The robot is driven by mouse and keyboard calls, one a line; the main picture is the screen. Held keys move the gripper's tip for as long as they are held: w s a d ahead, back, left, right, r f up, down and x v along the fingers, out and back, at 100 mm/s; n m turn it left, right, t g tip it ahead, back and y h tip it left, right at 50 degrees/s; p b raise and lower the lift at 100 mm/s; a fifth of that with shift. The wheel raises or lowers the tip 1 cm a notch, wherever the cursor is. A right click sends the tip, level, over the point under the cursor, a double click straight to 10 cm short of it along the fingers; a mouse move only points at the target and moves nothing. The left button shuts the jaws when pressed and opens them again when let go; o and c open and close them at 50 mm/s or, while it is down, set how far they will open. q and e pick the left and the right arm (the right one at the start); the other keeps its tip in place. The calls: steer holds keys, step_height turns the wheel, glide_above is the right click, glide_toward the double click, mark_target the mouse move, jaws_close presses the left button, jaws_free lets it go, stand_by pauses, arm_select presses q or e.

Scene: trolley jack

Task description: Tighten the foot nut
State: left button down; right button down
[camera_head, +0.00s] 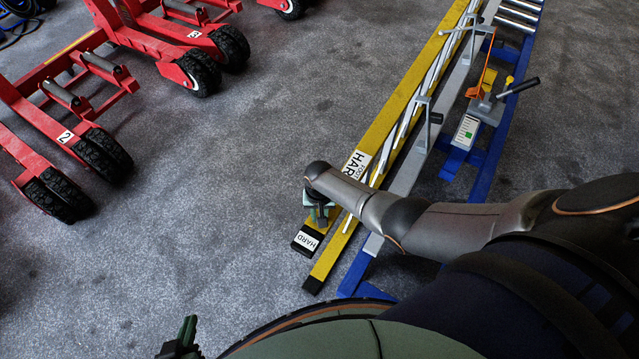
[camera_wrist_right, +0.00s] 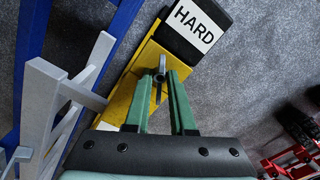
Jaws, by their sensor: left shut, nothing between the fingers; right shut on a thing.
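The foot of the yellow ladder (camera_head: 338,241) carries a black block (camera_head: 301,247) with a white HARD label; the block also shows in the right wrist view (camera_wrist_right: 168,38). My right gripper (camera_head: 319,216) is over the yellow rail just beside that block. In the right wrist view its green fingers (camera_wrist_right: 161,76) are shut on a small grey metal piece, the foot nut (camera_wrist_right: 161,73), with a thin part hanging between the fingers. The fingers hide most of the nut. My left gripper (camera_head: 188,328) is shut and empty at the bottom edge of the head view, away from the ladder.
A blue and grey ladder frame (camera_head: 490,160) lies right of the yellow rail, with a device with a black-handled lever (camera_head: 518,88) on it. Red wheeled jacks (camera_head: 60,120) stand at the left. The grey floor (camera_head: 200,180) between is clear.

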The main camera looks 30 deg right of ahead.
steer(key=m, duration=0.4)
steer(key=shift+m+p, duration=0.3)
steer(key=shift+m, duration=0.6)
steer(key=shift+w+r, duration=0.1)
steer(key=c, duration=0.8)
jaws_free()
steer(key=shift+o, duration=0.2)
steer(key=shift+r+p, duration=0.9)
steer(key=shift+r, duration=1.3)
step_height(320, 180, up, 8)
